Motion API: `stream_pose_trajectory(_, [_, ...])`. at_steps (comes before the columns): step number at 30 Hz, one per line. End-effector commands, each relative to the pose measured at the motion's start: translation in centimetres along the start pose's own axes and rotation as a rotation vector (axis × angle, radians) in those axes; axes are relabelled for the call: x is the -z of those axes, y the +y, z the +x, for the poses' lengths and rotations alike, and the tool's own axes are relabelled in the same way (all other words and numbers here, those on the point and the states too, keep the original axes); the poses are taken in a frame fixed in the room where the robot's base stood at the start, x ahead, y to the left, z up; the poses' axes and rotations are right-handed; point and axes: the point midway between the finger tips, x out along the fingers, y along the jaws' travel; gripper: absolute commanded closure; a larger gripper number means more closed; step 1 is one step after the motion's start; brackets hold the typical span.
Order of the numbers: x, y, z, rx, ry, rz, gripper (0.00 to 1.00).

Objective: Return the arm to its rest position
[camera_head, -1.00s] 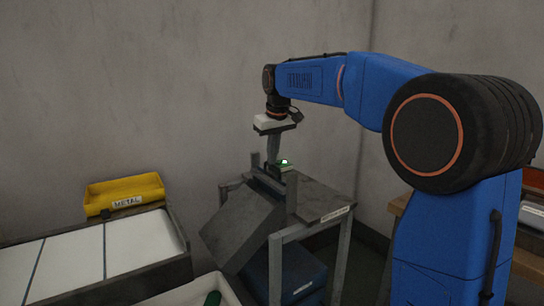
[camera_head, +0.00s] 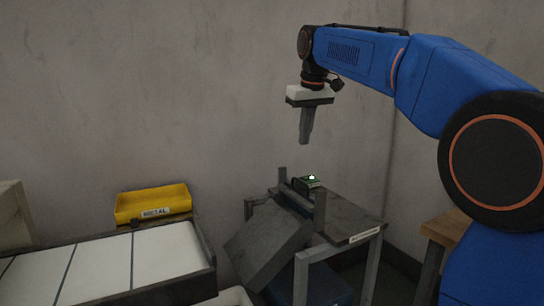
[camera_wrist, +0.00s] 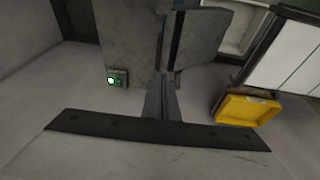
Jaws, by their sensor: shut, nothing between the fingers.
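My gripper (camera_head: 304,140) hangs pointing down from my blue arm, above the small grey table (camera_head: 350,228) and clear of it. Its fingers are together with nothing between them.
The tilted grey panel (camera_head: 268,240) leans at the table's front left, with a blue bin (camera_head: 318,285) below. A yellow labelled bin (camera_head: 152,203) stands behind the white sectioned surface (camera_head: 100,262) at left. A wooden bench (camera_head: 447,228) is at right. Space around the gripper is free.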

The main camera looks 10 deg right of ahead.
Motion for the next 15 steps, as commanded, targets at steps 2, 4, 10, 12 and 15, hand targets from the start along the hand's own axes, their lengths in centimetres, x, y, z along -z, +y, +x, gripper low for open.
stream_pose_trajectory(2, [-1.9,-0.1,0.0,-0.002,0.004,0.011,1.00])
stream_pose_trajectory(4, [-3.9,-0.2,0.2,-0.004,0.010,0.025,1.00])
stream_pose_trajectory(10, [-10.8,-0.7,1.7,-0.010,0.027,0.070,1.00])
stream_pose_trajectory(12, [-13.3,-1.0,2.4,-0.012,0.034,0.086,1.00])
stream_pose_trajectory(15, [-16.9,-1.4,3.6,-0.015,0.043,0.109,1.00])
